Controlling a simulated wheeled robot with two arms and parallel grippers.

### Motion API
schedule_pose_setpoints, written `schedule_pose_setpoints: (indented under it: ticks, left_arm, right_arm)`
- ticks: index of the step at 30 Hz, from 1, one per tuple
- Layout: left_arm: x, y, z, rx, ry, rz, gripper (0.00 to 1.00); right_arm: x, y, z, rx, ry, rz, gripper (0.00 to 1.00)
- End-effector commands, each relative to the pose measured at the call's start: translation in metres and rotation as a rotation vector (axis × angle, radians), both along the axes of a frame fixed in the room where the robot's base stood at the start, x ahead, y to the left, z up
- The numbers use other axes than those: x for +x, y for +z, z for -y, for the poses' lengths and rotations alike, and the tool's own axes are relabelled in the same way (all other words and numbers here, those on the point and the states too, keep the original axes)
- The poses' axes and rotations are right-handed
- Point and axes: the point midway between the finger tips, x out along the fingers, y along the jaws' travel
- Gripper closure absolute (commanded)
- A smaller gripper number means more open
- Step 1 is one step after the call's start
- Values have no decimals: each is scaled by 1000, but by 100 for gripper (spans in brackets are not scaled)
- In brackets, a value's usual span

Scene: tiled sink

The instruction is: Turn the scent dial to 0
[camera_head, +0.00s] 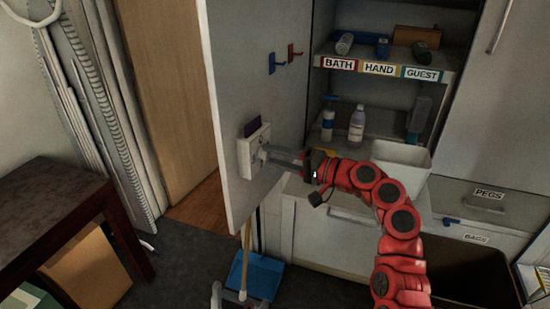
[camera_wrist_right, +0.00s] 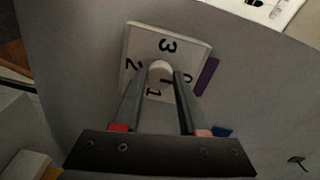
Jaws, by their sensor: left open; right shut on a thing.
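The scent dial's white square plate (camera_head: 245,152) is on the inner face of an open grey cabinet door. In the right wrist view the plate (camera_wrist_right: 137,45) shows 3 at the top, 2 at the left, 1 at the bottom and a partly hidden 0 at the right. The pale round knob (camera_wrist_right: 160,68) is at its centre. My right gripper (camera_head: 268,155) is shut on the knob, one finger on each side. A short dark mark shows just below the knob; I cannot tell surely where it points. My left gripper (camera_head: 232,298) is open, low at the bottom edge, away from the dial.
A purple block (camera_head: 252,127) sits at the plate's upper edge. Blue and red hooks (camera_head: 278,63) are higher on the door (camera_head: 240,60). Shelves with bottles (camera_head: 357,124) and a white bin (camera_head: 402,160) are to the right. A blue dustpan (camera_head: 254,277) is below.

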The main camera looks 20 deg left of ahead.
Motion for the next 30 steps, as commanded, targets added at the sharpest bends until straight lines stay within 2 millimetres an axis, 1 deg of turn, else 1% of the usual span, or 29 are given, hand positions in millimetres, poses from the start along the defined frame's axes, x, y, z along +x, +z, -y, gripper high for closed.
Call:
schedule_pose_setpoints:
  ticks: [6,7,11,12,20,23,26,29,30]
  left_arm:
    - [0,0,0,0,0,0,0]
    - [0,0,0,0,0,0,0]
    - [0,0,0,0,0,0,0]
    - [0,0,0,0,0,0,0]
    - [0,0,0,0,0,0,0]
    - [0,-1,0,0,0,0,0]
    - [0,-2,0,0,0,0,0]
    - [0,-4,0,0,0,0,0]
    - [0,-5,0,0,0,0,0]
  right_arm:
    - [-1,-2,-1,-3,3,-3,100]
    - [-1,-2,-1,-3,3,-3,53]
    - [-1,-2,-1,-2,3,-2,30]
    - [-1,-1,0,-2,3,-2,29]
    - [0,-1,1,-1,1,-2,29]
    - [-1,-1,7,1,-1,-2,29]
    - [-2,0,22,4,-5,0,29]
    - [-6,0,45,2,-5,-2,29]
    - [-8,1,56,3,-8,1,29]
